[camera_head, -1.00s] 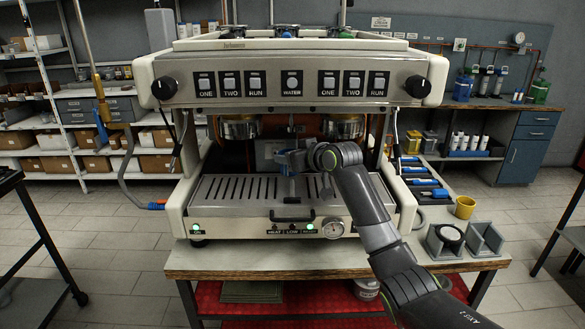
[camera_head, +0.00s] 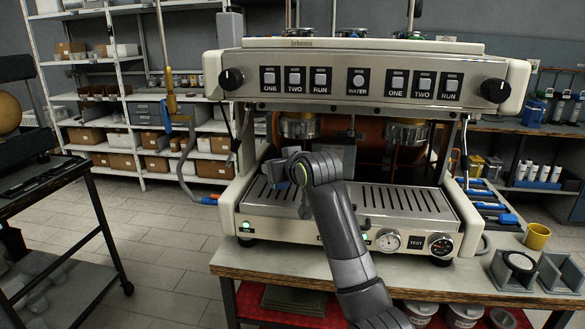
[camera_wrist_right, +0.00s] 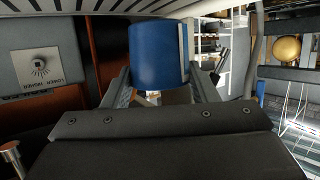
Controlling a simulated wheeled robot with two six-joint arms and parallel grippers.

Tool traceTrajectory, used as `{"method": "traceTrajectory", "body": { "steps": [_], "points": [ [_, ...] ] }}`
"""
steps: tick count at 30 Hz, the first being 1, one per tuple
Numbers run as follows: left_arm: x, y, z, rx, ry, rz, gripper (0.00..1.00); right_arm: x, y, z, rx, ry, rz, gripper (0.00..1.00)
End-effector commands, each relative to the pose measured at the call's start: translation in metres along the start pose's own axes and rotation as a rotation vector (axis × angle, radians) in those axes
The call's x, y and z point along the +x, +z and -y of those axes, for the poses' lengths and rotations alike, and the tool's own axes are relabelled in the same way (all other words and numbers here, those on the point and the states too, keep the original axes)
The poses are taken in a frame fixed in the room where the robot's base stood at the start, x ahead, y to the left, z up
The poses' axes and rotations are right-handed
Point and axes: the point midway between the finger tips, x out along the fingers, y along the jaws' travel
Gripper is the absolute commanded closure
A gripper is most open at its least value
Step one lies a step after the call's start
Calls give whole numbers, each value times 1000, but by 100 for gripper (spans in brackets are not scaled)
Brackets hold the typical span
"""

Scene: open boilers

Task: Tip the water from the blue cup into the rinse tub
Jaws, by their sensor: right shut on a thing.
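The blue cup (camera_wrist_right: 158,55) shows in the right wrist view, between the two fingers of my right gripper (camera_wrist_right: 162,82), which is shut on it. Its inside and the water are hidden. In the head view my right arm's wrist stands in front of the coffee machine's drip grille, left of its middle, and hides the cup. I cannot make out a rinse tub in either view. My left gripper is not in view.
The coffee machine (camera_head: 365,60) stands on a bench (camera_head: 290,265); a yellow cup (camera_head: 537,236) and grey holders (camera_head: 514,272) sit at its right. A dark cart (camera_head: 100,205) stands at the left with a round brass-coloured object (camera_head: 9,112). Floor between is clear.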

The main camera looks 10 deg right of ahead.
Motion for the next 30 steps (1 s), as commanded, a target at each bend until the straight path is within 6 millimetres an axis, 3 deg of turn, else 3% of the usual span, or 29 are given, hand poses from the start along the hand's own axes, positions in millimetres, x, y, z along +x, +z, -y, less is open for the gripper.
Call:
{"method": "traceTrajectory", "body": {
  "steps": [15, 30],
  "points": [
    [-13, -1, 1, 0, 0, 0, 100, -3, -7, 0, 0, -1, -1, 73],
    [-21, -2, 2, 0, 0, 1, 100, -13, -4, -17, 1, 0, -1, 73]
  ]
}}
